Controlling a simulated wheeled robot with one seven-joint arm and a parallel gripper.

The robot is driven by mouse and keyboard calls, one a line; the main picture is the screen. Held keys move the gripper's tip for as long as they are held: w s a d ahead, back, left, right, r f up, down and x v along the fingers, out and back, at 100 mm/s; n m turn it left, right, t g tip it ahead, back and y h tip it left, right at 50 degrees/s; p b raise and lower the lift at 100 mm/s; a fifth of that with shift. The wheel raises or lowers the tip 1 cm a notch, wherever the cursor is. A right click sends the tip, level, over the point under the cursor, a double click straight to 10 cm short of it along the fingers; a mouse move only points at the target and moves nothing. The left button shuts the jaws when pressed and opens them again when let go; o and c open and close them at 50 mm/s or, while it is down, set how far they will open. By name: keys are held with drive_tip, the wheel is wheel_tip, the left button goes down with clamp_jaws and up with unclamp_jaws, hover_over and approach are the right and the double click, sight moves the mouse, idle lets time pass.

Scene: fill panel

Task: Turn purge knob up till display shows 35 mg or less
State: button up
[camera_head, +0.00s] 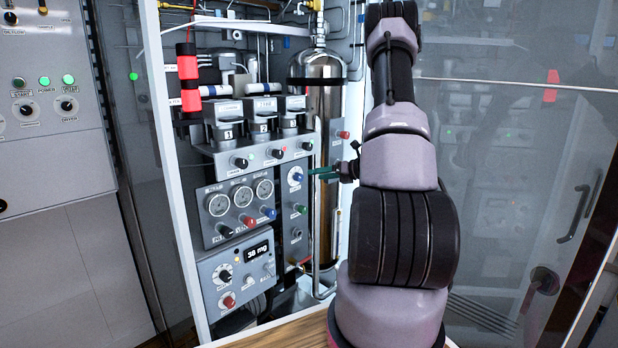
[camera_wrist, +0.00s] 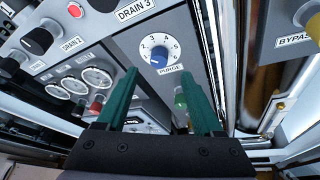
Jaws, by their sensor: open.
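The purge knob (camera_head: 297,177) is blue on a white numbered dial, on a narrow grey panel. In the wrist view the knob (camera_wrist: 158,59) sits above its PURGE label, framed between my two green fingers. My gripper (camera_head: 318,171) is open and points at the dial from the right; the fingers are apart, with nothing held. Whether a fingertip touches the knob or panel cannot be told. The display (camera_head: 258,251) on the lower left panel reads 38 mg.
A green knob (camera_head: 301,209) is just below the purge dial. Three gauges (camera_head: 242,197) with several knobs sit to the left. A DRAIN 3 label (camera_wrist: 137,10) is above the dial. A tall metal cylinder (camera_head: 319,110) stands behind the panel.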

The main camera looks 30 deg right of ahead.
drive_tip(key=shift+v, duration=1.8)
drive_tip(key=s+a+r+n+g+y, duration=0.1)
drive_tip(key=s+a+r+n+g, duration=0.25)
drive_tip(key=a+r+n, duration=0.45)
drive_tip(key=s+a+r+n+g, duration=0.3)
drive_tip(key=s+a+r+n, duration=0.3)
drive_tip(key=a, duration=0.5)
drive_tip(key=s+a+r+n+t+h, duration=0.1)
drive_tip(key=s+a+r+n+h, duration=0.1)
drive_tip(key=s+r+n, duration=0.3)
drive_tip(key=s+a+r+n+h, duration=0.3)
drive_tip(key=s+r+n, duration=0.3)
drive_tip(key=s+n, duration=0.6)
drive_tip(key=shift+s+a+n+t+h, duration=0.25)
drive_tip(key=shift+s+n+t+h, duration=0.1)
drive_tip(key=shift+s+h, duration=0.6)
drive_tip(key=shift+r, duration=0.1)
